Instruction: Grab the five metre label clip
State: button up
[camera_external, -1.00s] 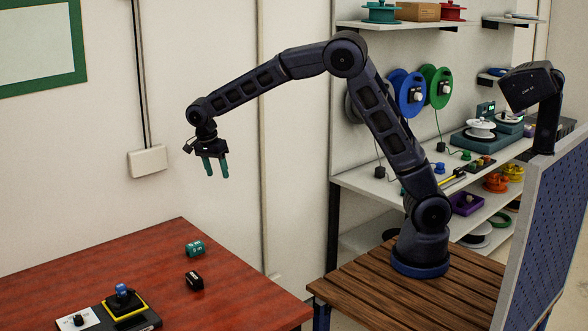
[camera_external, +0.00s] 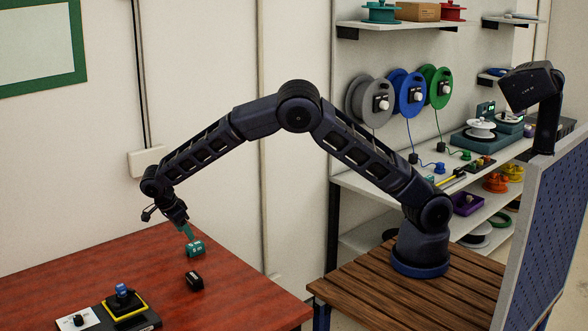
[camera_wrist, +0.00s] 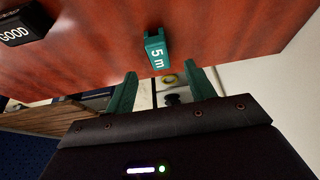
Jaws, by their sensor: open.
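The five metre label clip (camera_external: 195,248) is a small green block on the red-brown table. In the wrist view the clip (camera_wrist: 156,50) shows white "5 m" lettering and lies ahead of the fingertips, roughly between their lines. My gripper (camera_external: 187,231) is low over the table, close to the clip, with its green fingers tilted toward it. In the wrist view my gripper (camera_wrist: 162,75) has its two green fingers apart with nothing between them. Whether a finger touches the clip cannot be told in the external view.
A black block (camera_external: 194,281) lies nearer on the table; in the wrist view a black block (camera_wrist: 22,24) reads "GOOD". A yellow-edged black device with a blue knob (camera_external: 123,297) and a white card (camera_external: 77,320) are at the front. The table's edge is right of the clip in the wrist view.

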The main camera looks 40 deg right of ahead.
aim_at(194, 244)
jog(key=shift+x, duration=4)
jog(key=shift+s+d+r, duration=0.15)
jog(key=c, duration=1)
jog(key=shift+c, duration=0.2)
